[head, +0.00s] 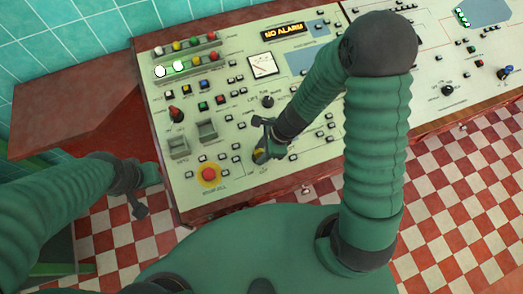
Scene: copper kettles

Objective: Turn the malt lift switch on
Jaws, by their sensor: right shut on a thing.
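The control panel (222,110) is a pale green sloped console covered with knobs, buttons and lamps. My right gripper (262,148) is at the lower middle of the panel, shut on a small switch. The gripper hides most of that switch, and a bit of yellow (259,157) shows beside the fingers. The labels around it are too small to read, so I cannot tell whether it is the malt lift switch or how it is turned. My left gripper (140,208) hangs left of the panel, apart from it, and its fingers are unclear.
A red emergency button (208,174) on a yellow disc sits left of my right gripper. A display (283,31) reads "NO ALARM". A reddish ledge (75,120) lies at left.

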